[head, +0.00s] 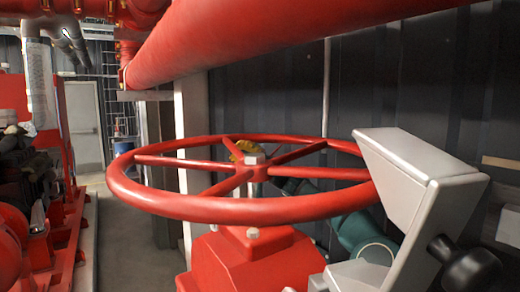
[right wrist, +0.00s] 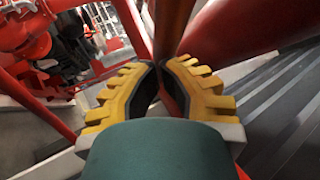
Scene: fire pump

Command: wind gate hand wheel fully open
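The red gate hand wheel (head: 160,207) lies nearly flat in the middle of the head view, with spokes running to a grey hub nut. It sits above a red valve body (head: 250,262). My right gripper (head: 243,150) shows as a yellow patch near the far side of the wheel, partly hidden by spokes. In the right wrist view its yellow fingers (right wrist: 166,68) close from both sides on a dark red bar (right wrist: 176,30) of the wheel. Whether this is spoke or rim is hard to tell. My left gripper is out of view.
A thick red pipe (head: 240,45) runs overhead. A grey metal housing with a black knob (head: 470,268) stands close at the right, near the wheel's rim. Red machinery (head: 60,225) lines the left. An open floor aisle (head: 125,240) leads to a white door (head: 85,125).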

